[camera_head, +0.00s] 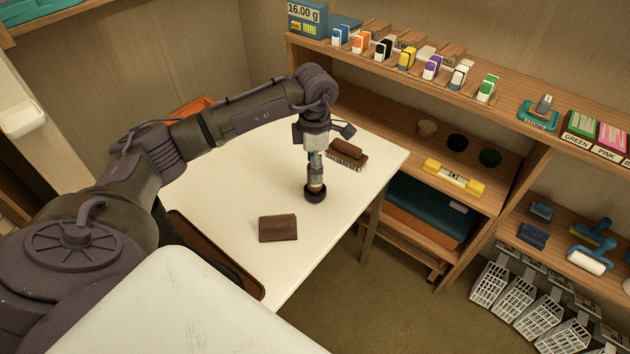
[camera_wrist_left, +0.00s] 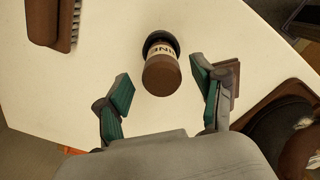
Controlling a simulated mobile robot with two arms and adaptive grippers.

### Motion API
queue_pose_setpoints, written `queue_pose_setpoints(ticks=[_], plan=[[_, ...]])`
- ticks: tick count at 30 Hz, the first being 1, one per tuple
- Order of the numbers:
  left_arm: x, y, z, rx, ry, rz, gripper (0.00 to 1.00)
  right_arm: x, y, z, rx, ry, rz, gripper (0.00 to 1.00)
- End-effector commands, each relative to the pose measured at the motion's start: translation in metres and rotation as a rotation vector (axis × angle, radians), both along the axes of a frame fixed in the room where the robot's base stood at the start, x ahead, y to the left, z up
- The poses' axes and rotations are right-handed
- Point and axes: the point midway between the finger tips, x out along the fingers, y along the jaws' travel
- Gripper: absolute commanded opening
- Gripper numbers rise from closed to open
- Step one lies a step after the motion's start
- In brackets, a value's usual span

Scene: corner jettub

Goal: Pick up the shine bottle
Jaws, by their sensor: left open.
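The shine bottle (camera_wrist_left: 162,70) stands on the white table (camera_wrist_left: 60,110), with a brown top, a pale label band and a dark wider base. In the wrist view it lies between and slightly beyond the two teal-padded fingers of my left gripper (camera_wrist_left: 162,82), which is open, with a gap on each side. In the head view my left gripper (camera_head: 316,160) points down from above at the bottle (camera_head: 315,193), partly covering it. My right gripper is in neither view.
A brown brush (camera_head: 348,152) lies behind the bottle, and a brown wallet (camera_head: 278,228) lies in front. A brown tray (camera_head: 222,262) lies along the table's left front edge. Shelves with small bottles and tools stand at right. Bare table surrounds the bottle.

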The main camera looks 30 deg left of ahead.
Motion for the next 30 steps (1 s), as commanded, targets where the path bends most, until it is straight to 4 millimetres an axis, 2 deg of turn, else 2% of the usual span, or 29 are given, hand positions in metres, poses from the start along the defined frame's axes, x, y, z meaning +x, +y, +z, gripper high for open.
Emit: queue_pose_setpoints(ticks=[3,10,19,30], plan=[[-0.002,-0.001,-0.013,-0.001,0.006,0.0,0.68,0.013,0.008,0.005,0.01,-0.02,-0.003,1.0],[-0.002,-0.002,-0.046,-0.001,0.003,0.001,0.68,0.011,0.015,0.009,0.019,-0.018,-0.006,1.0],[-0.001,-0.002,-0.051,-0.001,0.001,-0.001,0.68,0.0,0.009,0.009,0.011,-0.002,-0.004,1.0],[-0.001,-0.002,-0.051,-0.001,0.001,0.0,0.07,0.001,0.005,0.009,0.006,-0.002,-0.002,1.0]])
